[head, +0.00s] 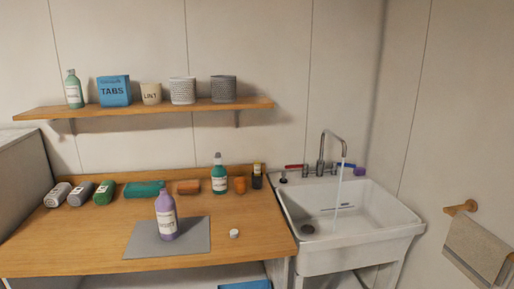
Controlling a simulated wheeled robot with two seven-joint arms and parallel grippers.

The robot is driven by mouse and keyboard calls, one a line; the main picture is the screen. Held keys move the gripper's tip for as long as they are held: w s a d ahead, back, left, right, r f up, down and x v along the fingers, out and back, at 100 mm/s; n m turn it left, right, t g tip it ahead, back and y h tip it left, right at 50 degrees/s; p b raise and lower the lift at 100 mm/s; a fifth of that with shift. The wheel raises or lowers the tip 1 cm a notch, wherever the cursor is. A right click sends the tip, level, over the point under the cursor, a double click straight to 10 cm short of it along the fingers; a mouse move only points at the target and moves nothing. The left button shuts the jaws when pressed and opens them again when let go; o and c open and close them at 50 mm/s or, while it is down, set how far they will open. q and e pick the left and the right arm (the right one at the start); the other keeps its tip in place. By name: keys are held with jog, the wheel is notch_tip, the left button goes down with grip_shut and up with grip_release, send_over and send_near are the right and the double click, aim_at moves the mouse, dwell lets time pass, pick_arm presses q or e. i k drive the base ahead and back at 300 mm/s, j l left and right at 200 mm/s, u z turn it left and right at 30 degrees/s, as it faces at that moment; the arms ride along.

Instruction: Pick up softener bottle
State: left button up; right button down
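A purple bottle (167,216) with a pale label stands upright on a grey mat (140,240) on the wooden counter. Its label is too small to read, so I cannot be sure that it is the softener bottle. It seems to have no cap; a small white cap-like piece (234,233) lies to the right of the mat. A teal bottle (219,180) with a label stands upright at the back of the counter. A green bottle (73,90) stands at the left of the wall shelf. Neither of my grippers is in view.
Several labelled containers (104,192) lie at the counter's back left, beside a teal roll (144,189). An orange cup (240,185) and a dark bottle (257,177) stand behind right. The wall shelf (140,108) overhangs the back. Water runs into the sink (384,221). The counter's front is clear.

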aim_at(165, 206)
jog(key=i+j+u, duration=0.25)
jog(key=j, duration=0.4)
jog(key=i+j+u, duration=0.25)
jog(key=i+j, duration=0.25)
jog(key=i+j+u, duration=0.25)
jog(key=i+j, duration=0.2)
jog(key=j, duration=0.15)
